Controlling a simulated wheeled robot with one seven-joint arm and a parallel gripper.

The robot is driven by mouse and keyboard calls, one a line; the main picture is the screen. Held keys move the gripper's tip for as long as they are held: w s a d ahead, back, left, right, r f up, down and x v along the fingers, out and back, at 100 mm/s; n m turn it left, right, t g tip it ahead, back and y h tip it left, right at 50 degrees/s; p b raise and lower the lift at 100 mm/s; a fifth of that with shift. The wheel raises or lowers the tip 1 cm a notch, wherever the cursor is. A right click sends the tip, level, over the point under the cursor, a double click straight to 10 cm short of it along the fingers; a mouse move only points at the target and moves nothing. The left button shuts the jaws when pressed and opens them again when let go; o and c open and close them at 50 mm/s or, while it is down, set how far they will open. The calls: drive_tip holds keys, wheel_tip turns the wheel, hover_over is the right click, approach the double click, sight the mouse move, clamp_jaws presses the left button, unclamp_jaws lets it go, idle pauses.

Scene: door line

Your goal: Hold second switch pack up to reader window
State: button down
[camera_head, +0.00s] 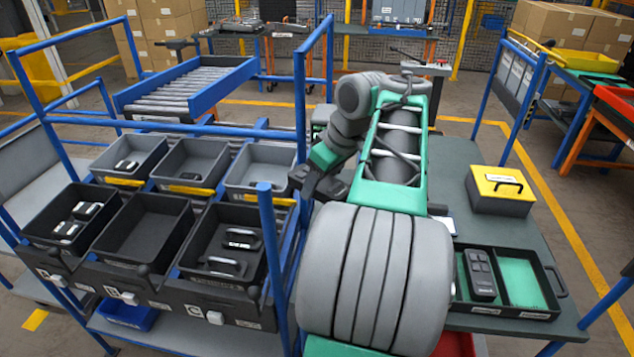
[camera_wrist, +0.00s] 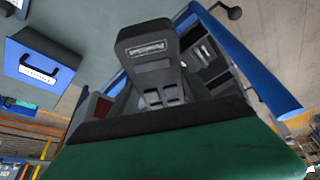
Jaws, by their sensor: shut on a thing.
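My gripper (camera_wrist: 150,108) is shut on a dark grey switch pack (camera_wrist: 148,50) in the wrist view. The pack sticks out past the dark jaw edge, with a pale label near its far end and smaller details nearer the jaws. In the head view my gripper (camera_head: 318,183) is a dark shape left of my arm, above the table's left side; the pack there is hard to make out. Another dark pack with buttons (camera_head: 480,274) lies in the left compartment of a green-lined tray (camera_head: 513,312) at the right. I cannot pick out the reader window for certain.
A yellow-topped box (camera_head: 502,190) with a black handle stands on the grey table (camera_head: 455,180). A blue-framed rack at left holds grey bins (camera_head: 130,155) and black bins (camera_head: 145,228), several with small parts. My arm hides the table's middle. A blue post (camera_head: 299,100) stands near my gripper.

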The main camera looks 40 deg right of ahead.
drive_tip(key=s+a, duration=0.7)
drive_tip(key=a, duration=0.2)
drive_tip(key=shift+s+a+b, duration=0.2)
drive_tip(key=shift+b, duration=0.25)
